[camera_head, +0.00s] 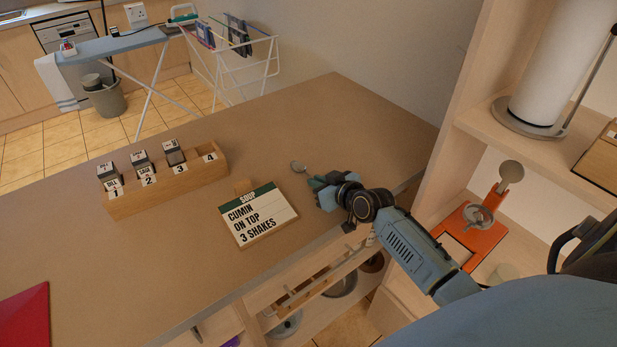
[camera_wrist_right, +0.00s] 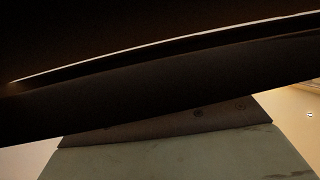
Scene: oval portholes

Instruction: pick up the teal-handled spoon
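My right gripper is low at the counter, at the handle end of the spoon. I cannot tell whether its fingers are shut on the handle. The right wrist view is mostly dark, with a grey-green surface below, and shows no clear spoon. My left gripper is not in view.
The counter (camera_head: 150,260) holds a sign (camera_head: 262,218) reading "SOUP, CUMIN ON TOP, 3 SHAKES" and a numbered wooden rack (camera_head: 190,182) with several jars. A red object (camera_head: 25,318) lies at the lower left. Shelves (camera_head: 480,115) stand at the right. The counter's far part is clear.

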